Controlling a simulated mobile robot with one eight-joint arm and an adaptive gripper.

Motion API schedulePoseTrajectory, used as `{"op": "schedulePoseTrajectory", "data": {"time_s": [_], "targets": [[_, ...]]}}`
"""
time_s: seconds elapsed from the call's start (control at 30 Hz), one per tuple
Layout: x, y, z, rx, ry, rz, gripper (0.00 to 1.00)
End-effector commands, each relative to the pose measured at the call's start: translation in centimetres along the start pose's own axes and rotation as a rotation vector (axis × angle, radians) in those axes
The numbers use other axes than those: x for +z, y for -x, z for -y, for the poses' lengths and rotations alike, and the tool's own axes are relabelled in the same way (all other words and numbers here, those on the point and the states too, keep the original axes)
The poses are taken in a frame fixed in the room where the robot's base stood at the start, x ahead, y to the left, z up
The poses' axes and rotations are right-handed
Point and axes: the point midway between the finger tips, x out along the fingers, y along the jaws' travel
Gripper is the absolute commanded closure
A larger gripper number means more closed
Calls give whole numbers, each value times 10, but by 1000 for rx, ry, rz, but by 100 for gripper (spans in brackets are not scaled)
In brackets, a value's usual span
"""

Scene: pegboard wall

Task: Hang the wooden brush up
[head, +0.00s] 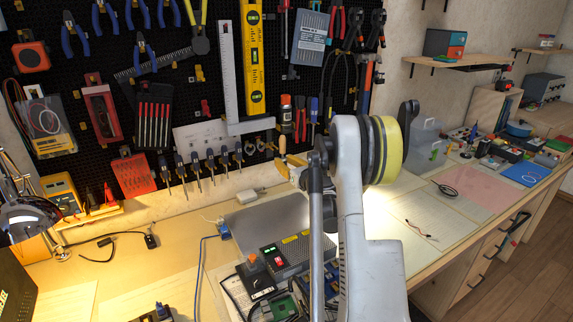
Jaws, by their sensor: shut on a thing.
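The wooden brush (283,148) shows as a short light-wood piece just left of my arm, in front of the lower part of the black pegboard. My gripper (297,163) is mostly hidden behind my arm's links; only a small part shows beside the wood, and it is shut on the brush. The brush's far end and bristles are hidden or too small to make out. The black pegboard (180,88) fills the back wall, with tools on hooks. I cannot tell which hook is free for the brush.
Several screwdrivers (196,168) hang left of the brush, and a white square ruler (229,75) and yellow level (254,55) hang above. The workbench (105,285) holds a grey mat, electronics and cables. A clear bin (425,145) stands right of my arm.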

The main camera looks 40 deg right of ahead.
Motion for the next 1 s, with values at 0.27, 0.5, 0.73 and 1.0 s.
{"op": "schedulePoseTrajectory", "data": {"time_s": [0.27, 0.5, 0.73, 1.0], "targets": [[0, -19, -1, 2, 0, 0, 100], [1, -35, 0, 1, 0, 0, 100], [1, -50, 0, 2, 0, 0, 100], [2, -67, -1, 2, 1, -1, 100]]}}
